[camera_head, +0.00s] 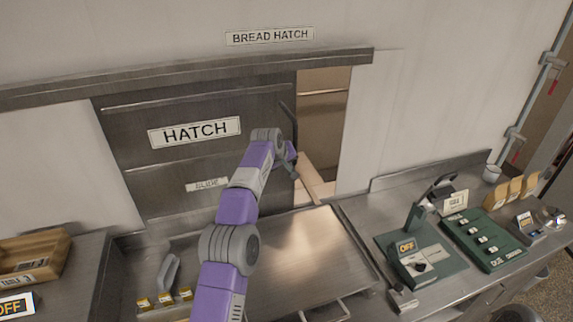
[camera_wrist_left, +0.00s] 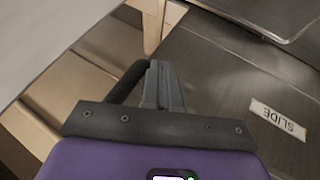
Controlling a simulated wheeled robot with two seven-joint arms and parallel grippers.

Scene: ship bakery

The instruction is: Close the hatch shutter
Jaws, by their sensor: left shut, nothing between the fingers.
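The hatch shutter (camera_head: 180,108) is a grey metal sliding panel with a HATCH sign (camera_head: 195,132) and a SLIDE label (camera_head: 207,184). It covers the left and middle of the opening; a gap (camera_head: 323,125) stands open at its right. A dark bar handle (camera_head: 288,112) runs upright near its right edge. My left gripper (camera_head: 293,168) is at this edge, by the handle's lower end. In the left wrist view, its fingers (camera_wrist_left: 160,85) are shut and empty. The dark handle (camera_wrist_left: 122,88) is just left of them; I cannot tell whether they touch. The SLIDE label (camera_wrist_left: 278,118) shows upside down.
A metal counter (camera_head: 325,255) lies below the hatch. A rail (camera_head: 190,76) runs above the shutter. A wooden crate (camera_head: 32,258) is at left. A green lamp unit (camera_head: 412,255) and a green switch panel (camera_head: 485,240) stand at right. A pale board shows inside the gap.

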